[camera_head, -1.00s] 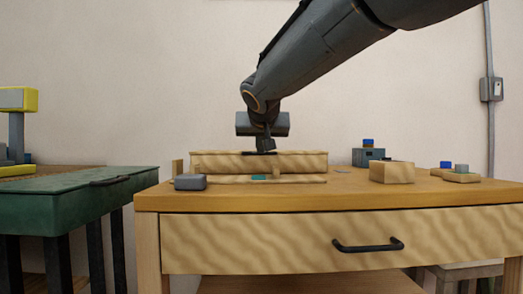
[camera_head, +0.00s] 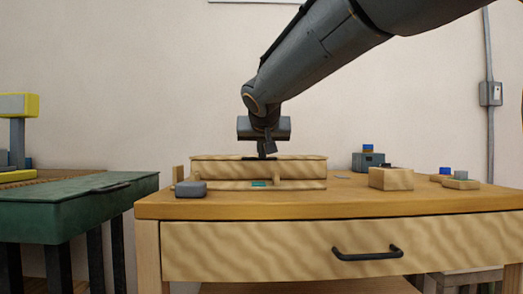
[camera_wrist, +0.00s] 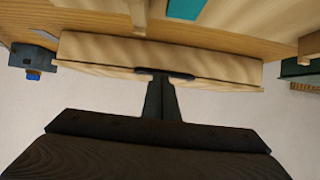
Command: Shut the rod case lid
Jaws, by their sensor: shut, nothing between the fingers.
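The pale wooden rod case (camera_head: 250,169) stands on the table to the left of its middle. Its lid (camera_head: 215,157) shows as a thin board along the top, looking nearly flat; I cannot tell if it is fully down. A dark handle (camera_wrist: 180,74) sits at the lid's edge in the wrist view. My gripper (camera_head: 267,154) is shut and empty, pointing down at the top of the case. In the wrist view its fingertips (camera_wrist: 160,80) are at the handle and appear to touch it. The inside of the case is hidden.
A low wooden rack (camera_head: 240,185) with a teal patch is in front of the case. A grey block (camera_head: 191,189) sits at its left. A wooden box (camera_head: 391,178) and a blue-topped dark block (camera_head: 367,160) stand to the right. A green-topped bench (camera_head: 75,205) is at far left.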

